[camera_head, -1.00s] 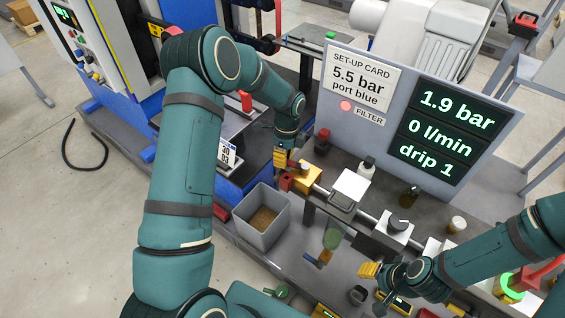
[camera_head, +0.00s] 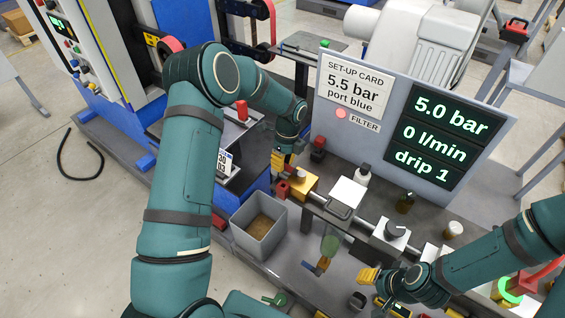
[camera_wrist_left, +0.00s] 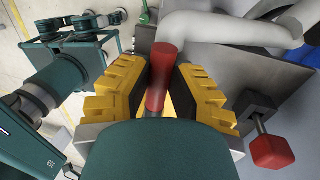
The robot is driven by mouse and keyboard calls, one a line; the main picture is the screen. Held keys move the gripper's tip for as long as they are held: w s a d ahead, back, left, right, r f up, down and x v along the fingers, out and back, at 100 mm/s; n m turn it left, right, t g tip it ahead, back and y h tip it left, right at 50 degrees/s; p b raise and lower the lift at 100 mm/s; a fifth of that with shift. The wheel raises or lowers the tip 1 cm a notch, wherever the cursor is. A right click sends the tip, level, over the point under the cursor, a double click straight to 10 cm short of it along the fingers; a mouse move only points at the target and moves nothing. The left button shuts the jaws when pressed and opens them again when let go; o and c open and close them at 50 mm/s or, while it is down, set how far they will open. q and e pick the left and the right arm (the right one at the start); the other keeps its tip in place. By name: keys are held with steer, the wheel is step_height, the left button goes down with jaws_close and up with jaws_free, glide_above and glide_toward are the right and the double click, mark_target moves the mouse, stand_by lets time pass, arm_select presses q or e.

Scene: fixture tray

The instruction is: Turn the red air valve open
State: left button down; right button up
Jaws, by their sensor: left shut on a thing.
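The red air valve handle (camera_wrist_left: 165,62) stands between the yellow fingers of my left gripper (camera_wrist_left: 157,92) in the left wrist view. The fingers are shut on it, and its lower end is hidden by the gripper. In the head view my left gripper (camera_head: 278,160) is at the left end of the air line, beside a brass-coloured block (camera_head: 303,182). There the gripper hides most of the handle, so its angle is hard to tell. My right gripper (camera_head: 368,277) is at the lower right, with yellow fingers; its opening is unclear.
A display (camera_head: 436,137) reads 5.0 bar, 0 l/min, drip 1. The set-up card (camera_head: 354,88) says 5.5 bar, port blue. A grey bin (camera_head: 284,218) stands in front of the line. Another red knob (camera_wrist_left: 272,152) is close by on the right in the wrist view.

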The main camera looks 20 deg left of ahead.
arm_select(q)
steer(key=c, duration=0.8)
jaws_free()
steer(key=shift+f, duration=0.15)
steer(key=shift+c, duration=0.2)
step_height(320, 180, up, 12)
steer(key=w, duration=0.2)
steer(key=shift+w+d, duration=0.15)
steer(key=shift+d, duration=0.15)
